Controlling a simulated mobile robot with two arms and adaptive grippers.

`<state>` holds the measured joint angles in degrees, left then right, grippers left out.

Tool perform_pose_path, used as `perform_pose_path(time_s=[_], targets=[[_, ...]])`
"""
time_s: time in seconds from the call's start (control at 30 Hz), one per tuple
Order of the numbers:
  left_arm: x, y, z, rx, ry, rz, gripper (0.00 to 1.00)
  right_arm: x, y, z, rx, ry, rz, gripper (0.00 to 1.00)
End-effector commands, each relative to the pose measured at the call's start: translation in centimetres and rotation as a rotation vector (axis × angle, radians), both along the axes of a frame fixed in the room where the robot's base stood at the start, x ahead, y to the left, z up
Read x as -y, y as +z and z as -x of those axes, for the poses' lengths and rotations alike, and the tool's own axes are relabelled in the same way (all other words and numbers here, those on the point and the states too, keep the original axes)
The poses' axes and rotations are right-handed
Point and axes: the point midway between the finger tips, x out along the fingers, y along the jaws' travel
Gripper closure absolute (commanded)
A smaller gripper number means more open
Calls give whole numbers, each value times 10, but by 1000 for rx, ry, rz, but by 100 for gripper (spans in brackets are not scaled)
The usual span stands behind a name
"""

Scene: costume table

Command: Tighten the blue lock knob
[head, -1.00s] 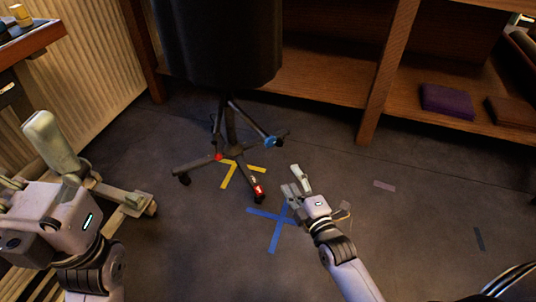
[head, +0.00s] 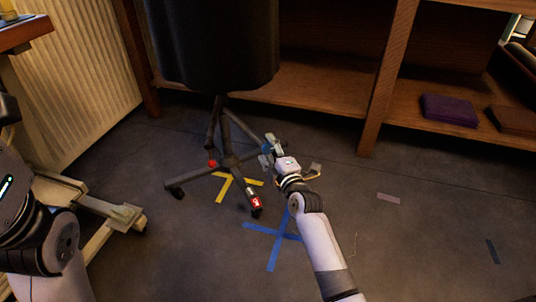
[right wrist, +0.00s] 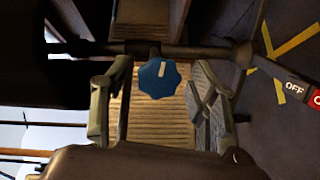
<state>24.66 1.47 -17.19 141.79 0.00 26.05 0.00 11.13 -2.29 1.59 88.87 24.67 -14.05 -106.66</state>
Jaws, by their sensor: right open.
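The blue lock knob (right wrist: 158,80) is a scalloped disc with a pale mark on its face, on a dark bar of the stand's base. In the head view a bit of the blue knob (head: 266,148) shows, partly hidden by my right gripper (head: 273,146). In the right wrist view my right gripper (right wrist: 160,100) is open, one finger on each side of the knob with gaps between. My left arm is at the left edge of the head view; its fingers are not in view.
Yellow tape (head: 237,186) and a blue tape cross (head: 273,236) mark the floor. Wooden shelving (head: 330,95) stands behind; floor at right is clear.

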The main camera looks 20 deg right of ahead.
Motion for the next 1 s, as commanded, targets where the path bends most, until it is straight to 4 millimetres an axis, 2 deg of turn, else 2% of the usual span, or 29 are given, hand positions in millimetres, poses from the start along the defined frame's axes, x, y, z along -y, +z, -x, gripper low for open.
perform_pose_path(time_s=[0.13,0.43,1.0], targets=[[0,1,4,16,1,0,11,-2,-1,-10,0,1,-1,46],[1,2,5,17,1,-1,11,-2,0,-11,-1,1,-1,46],[1,2,5,17,0,-1,11,-2,-1,-11,-2,1,-1,84]])
